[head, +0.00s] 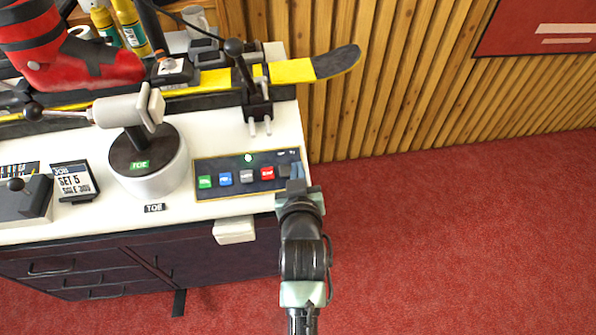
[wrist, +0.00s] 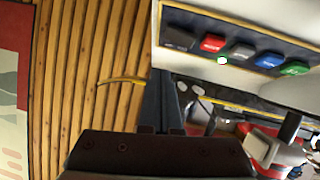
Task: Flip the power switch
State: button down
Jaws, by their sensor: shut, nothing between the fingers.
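The control panel (head: 238,188) is a dark strip with a tan border near the bench's front right corner. It carries green, blue (head: 225,178), grey, red (head: 267,173) and dark keys in a row, and a small pale round light (head: 248,157). The dark key (head: 284,170) is at the right end; labels are too small to read, so I cannot tell for certain which is the power switch. In the wrist view the dark key (wrist: 178,38) is above my fingertips. My gripper (head: 296,172) is shut and empty at the panel's right end; contact cannot be told.
A white round stand (head: 160,177) with a clamp is left of the panel. A black-handled lever clamp (head: 257,107) and a yellow ski (head: 290,71) lie behind. A white box (head: 234,231) juts from the bench front. Red floor (head: 450,230) to the right is clear.

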jog(key=s+d+r, duration=0.2)
jog(key=s+r, duration=0.1)
jog(key=s, duration=0.5)
jog(key=shift+d, duration=0.2)
jog(key=shift+s, duration=0.1)
jog(key=w+a+r+m+t+p, duration=0.1)
jog(key=w+r+t+p, duration=0.2)
jog(key=r, duration=1.3)
jog(key=w+a+r+t+p, duration=0.1)
jog(key=w+r+t+p, duration=0.2)
jog(key=r, duration=1.4)
jog(key=s+r+t+p, duration=0.2)
jog(key=s+r+t, duration=0.2)
jog(key=r, duration=1.1)
jog(key=s+a+r+m+t+p, duration=0.1)
jog(key=s+r+t+p, duration=0.2)
jog(key=s+r, duration=0.5)
notch_tip(320, 180, up, 8)
jog(key=shift+a+r+t, duration=0.1)
jog(key=shift+a+t, duration=0.05)
jog(key=shift+t, duration=0.25)
jog(key=c, duration=1.6)
grip_release()
jog(key=shift+w, duration=0.1)
